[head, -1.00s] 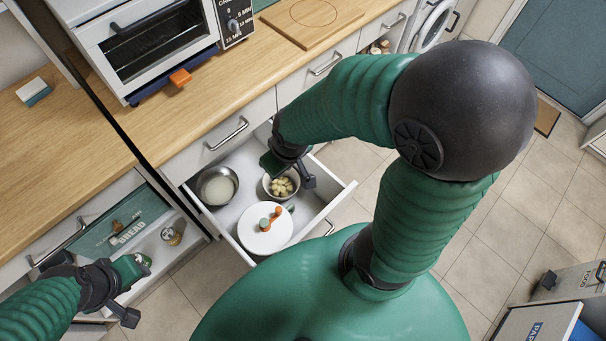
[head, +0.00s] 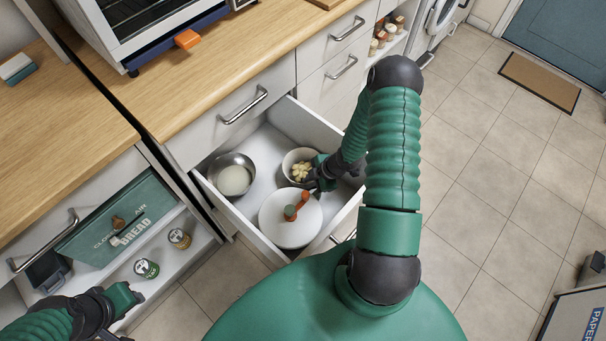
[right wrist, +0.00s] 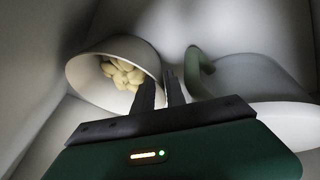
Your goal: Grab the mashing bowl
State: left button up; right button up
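The mashing bowl, a pale bowl (head: 288,162) with yellowish chunks in it, stands in the open drawer. It also shows in the right wrist view (right wrist: 88,82). My right gripper (head: 314,182) reaches down to the bowl's near right side. In the right wrist view its two fingers (right wrist: 165,88) are close together at the bowl's rim, seemingly with the wall pinched between them; the exact contact is hard to see. The bowl looks still seated on the drawer floor. My left gripper (head: 135,297) is at the lower left, away from the bowl, and its fingers do not show clearly.
The drawer (head: 268,142) also holds a metal bowl (head: 233,176) with something white and a white-lidded pot (head: 288,228) close by the mashing bowl; the pot shows in the right wrist view (right wrist: 255,85). A wooden counter (head: 185,95) lies above. Two cans (head: 147,268) stand left.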

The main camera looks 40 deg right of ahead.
jog(key=x, duration=0.2)
jog(key=shift+w+f+b, duration=0.1)
jog(key=shift+f+b, duration=0.2)
jog(key=shift+f, duration=0.1)
jog(key=shift+r, duration=0.1)
grip_shut()
jog(key=shift+d, duration=0.1)
dwell(0.8)
